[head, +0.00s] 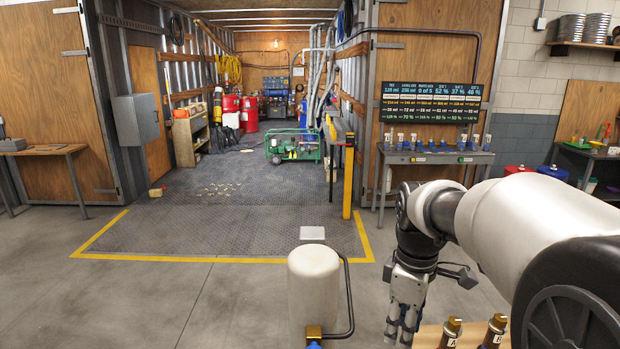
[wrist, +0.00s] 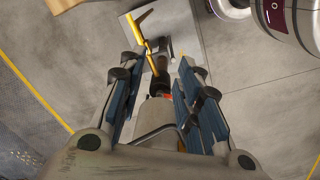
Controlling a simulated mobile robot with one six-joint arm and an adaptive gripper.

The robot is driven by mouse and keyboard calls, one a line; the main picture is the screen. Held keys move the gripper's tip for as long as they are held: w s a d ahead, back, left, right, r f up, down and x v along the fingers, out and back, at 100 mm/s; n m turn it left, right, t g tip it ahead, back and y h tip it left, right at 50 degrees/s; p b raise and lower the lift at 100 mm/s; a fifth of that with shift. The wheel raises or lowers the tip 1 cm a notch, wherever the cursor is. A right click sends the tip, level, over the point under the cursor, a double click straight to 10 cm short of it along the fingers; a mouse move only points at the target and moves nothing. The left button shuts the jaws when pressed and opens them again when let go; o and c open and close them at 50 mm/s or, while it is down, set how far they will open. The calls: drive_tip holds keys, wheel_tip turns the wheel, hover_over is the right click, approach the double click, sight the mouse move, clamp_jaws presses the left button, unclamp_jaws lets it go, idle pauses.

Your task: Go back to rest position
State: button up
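My gripper (head: 401,328) hangs pointing down at the lower right of the head view, left of the wooden surface. In the wrist view my gripper (wrist: 160,85) shows two blue-padded fingers standing well apart. In line with the gap is a slim tool-like thing (wrist: 161,70) with dark, yellow and orange parts, over a pale grey plate (wrist: 189,45). It looks to lie beyond the fingers, and I see neither finger pressing on it. Its lower part is hidden by the gripper's body.
A white cylinder (head: 314,290) with a black hose stands left of my gripper. Two brown-capped bottles (head: 450,332) (head: 494,328) stand by the wooden surface (head: 430,336) at the lower right. Open floor (head: 180,300) lies left. A yellow post (head: 348,180) stands beyond.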

drive_tip(key=s+a+f+m+t+b, duration=0.1)
drive_tip(key=s+a+m+t+b, duration=0.1)
drive_tip(key=s+m, duration=0.9)
drive_tip(key=s+a+t, duration=0.1)
drive_tip(key=s+t, duration=0.1)
drive_tip(key=s, duration=0.8)
drive_tip(key=shift+s+a, duration=0.15)
drive_tip(key=shift+s, duration=0.25)
